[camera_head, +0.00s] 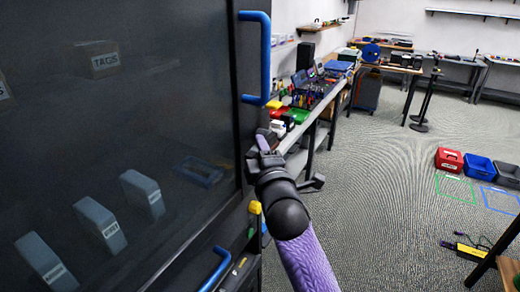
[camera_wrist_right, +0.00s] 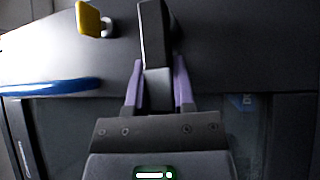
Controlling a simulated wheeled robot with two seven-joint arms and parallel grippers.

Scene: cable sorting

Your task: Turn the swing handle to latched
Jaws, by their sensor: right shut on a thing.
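The swing handle (camera_wrist_right: 154,35) is a dark grey bar on the cabinet front, in the right wrist view. It stands out lengthwise from between the purple fingers of my right gripper (camera_wrist_right: 158,84), which is shut on it. In the head view my right gripper (camera_head: 268,140) is at the right edge of the dark cabinet (camera_head: 110,150), below the upper blue handle. The gripper and wrist hide most of the swing handle there, so I cannot tell its exact angle. My left gripper is not in view.
A blue pull handle (camera_head: 265,60) sits above my gripper and another blue handle (camera_head: 216,268) sits lower. A workbench (camera_head: 325,105) with tools stands behind. Open floor (camera_head: 385,200) lies to the right.

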